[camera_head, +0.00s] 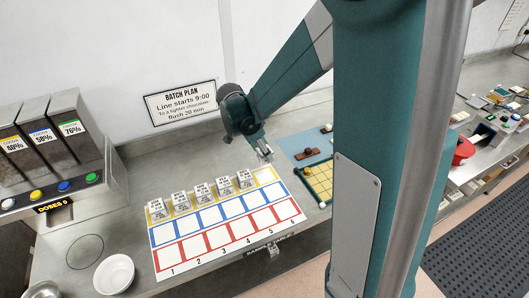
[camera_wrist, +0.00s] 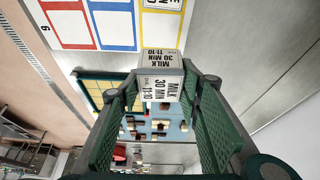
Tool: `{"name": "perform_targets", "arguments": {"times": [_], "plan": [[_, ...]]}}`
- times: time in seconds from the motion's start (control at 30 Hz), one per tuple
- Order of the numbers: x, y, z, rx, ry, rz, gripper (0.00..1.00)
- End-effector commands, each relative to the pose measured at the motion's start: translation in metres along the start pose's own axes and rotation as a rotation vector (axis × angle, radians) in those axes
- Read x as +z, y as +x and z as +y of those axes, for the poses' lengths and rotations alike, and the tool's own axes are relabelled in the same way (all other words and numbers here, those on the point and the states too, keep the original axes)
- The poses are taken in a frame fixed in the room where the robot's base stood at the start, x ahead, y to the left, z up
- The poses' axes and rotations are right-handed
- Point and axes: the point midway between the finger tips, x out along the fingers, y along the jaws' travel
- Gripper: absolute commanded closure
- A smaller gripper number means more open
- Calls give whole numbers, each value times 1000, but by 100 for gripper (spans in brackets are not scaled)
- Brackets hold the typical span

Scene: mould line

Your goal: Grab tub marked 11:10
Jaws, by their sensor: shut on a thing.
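The tub marked MILK 30 MIN 11:10 (camera_wrist: 160,62) is white with black print and sits between my fingers in the wrist view. My gripper (camera_wrist: 163,88) is shut on it, with one green finger pad on each side. In the head view my gripper (camera_head: 264,153) is over the far right end of the numbered grid mat (camera_head: 235,218), near the yellow cell of column 6. The tub is small and partly hidden there, and I cannot tell its exact height above the mat.
Several similar white tubs (camera_head: 204,191) stand along the mat's yellow row, left of my gripper. A yellow gridded board (camera_head: 318,182) lies to the right. A dispenser (camera_head: 55,150) and a white bowl (camera_head: 114,273) stand at left. The blue and red cells are bare.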

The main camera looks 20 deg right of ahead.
Motion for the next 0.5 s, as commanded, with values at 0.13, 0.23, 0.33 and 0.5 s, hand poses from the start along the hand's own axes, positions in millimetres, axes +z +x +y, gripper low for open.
{"name": "perform_targets", "arguments": {"times": [0.13,0.23,0.33,0.5], "plan": [[0,0,0,0,0,0,79],[0,0,0,0,0,0,79],[0,-1,0,0,0,0,79],[-4,-10,0,0,0,0,79]]}}
